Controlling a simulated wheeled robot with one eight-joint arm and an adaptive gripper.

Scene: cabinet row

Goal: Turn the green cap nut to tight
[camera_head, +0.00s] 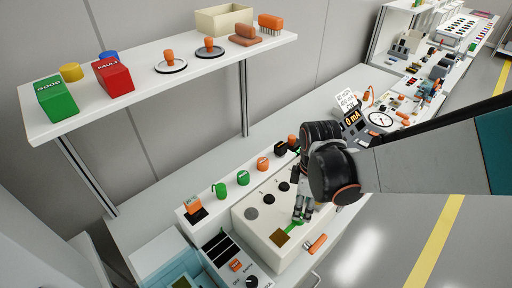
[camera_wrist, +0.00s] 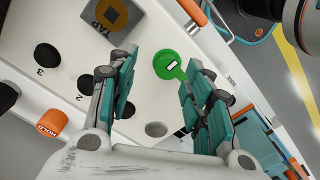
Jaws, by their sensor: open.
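The green cap nut (camera_wrist: 168,65) is a round green disc with a white mark and a short green arm on its rim, in the wrist view. It sits on the pale box top near the grey TAP plate. In the head view a little of its green (camera_head: 293,228) shows by my fingertips; the rest is partly hidden. My gripper (camera_head: 302,213) points down over the box. Its fingers are spread and empty in the wrist view (camera_wrist: 160,78). The nut appears between the fingertips, closer to the right finger, which overlaps the end of the green arm. I cannot tell whether they touch.
The box top (camera_head: 262,228) carries numbered black knobs (camera_wrist: 47,57) and a grey disc (camera_wrist: 156,129). An orange handle (camera_head: 316,244) is on its front side. Green and orange knobs (camera_head: 242,178) line the ledge behind. A shelf (camera_head: 150,84) hangs above at left.

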